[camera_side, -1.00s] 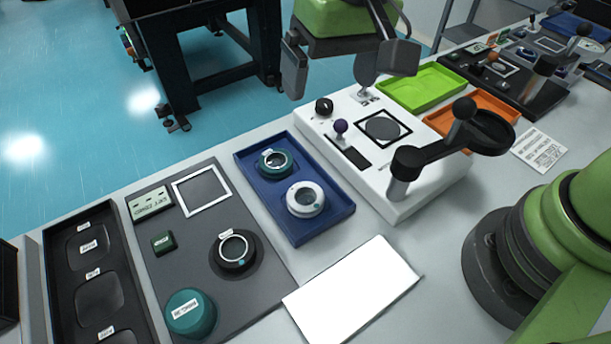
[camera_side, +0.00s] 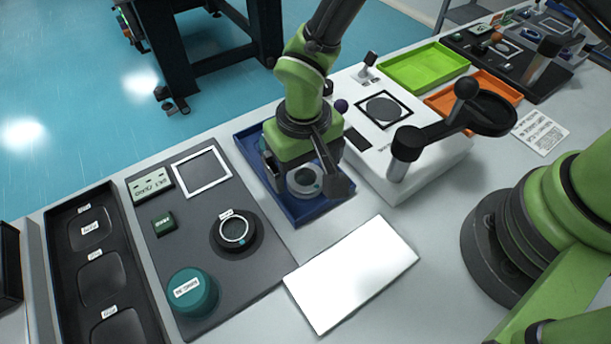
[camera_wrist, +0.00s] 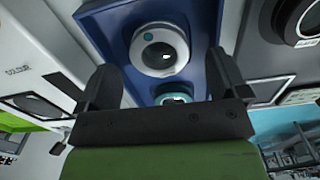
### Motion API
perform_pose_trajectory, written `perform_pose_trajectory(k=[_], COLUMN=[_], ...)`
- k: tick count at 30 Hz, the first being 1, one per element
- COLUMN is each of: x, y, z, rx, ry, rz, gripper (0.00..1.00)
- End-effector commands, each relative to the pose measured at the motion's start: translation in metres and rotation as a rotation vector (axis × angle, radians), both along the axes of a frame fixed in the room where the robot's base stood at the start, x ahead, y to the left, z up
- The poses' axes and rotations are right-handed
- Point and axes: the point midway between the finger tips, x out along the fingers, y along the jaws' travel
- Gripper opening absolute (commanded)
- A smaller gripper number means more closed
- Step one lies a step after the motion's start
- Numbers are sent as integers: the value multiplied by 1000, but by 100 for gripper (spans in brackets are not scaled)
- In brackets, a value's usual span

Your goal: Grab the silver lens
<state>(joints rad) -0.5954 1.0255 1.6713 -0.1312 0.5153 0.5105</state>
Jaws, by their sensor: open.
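The silver-white lens (camera_side: 305,181) is a ring with a dark centre and a small teal mark, lying in the blue tray (camera_side: 338,196). In the wrist view the lens (camera_wrist: 160,49) is ahead of the gripper, between the lines of its two fingers. My gripper (camera_side: 303,180) is over the tray in the side view, fingers apart on either side of the lens; whether they touch it cannot be told. In the wrist view my gripper (camera_wrist: 162,78) is open and empty.
A dark board with a black round mount (camera_side: 236,234) and a teal knob (camera_side: 191,292) lies left of the tray. A white control box (camera_side: 432,160) with a black-armed post stands right. A white plate (camera_side: 352,272) lies in front.

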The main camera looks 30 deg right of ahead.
Motion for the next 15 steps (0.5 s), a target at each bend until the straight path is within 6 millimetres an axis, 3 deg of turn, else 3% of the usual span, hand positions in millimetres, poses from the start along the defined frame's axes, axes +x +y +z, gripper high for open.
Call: perform_pose_trajectory(k=[4,12,15], x=[0,0,0], y=[0,0,0], z=[-19,-21,-21], rx=[0,1,1], ry=[2,1,1], rz=[1,1,1], gripper=[92,92,67])
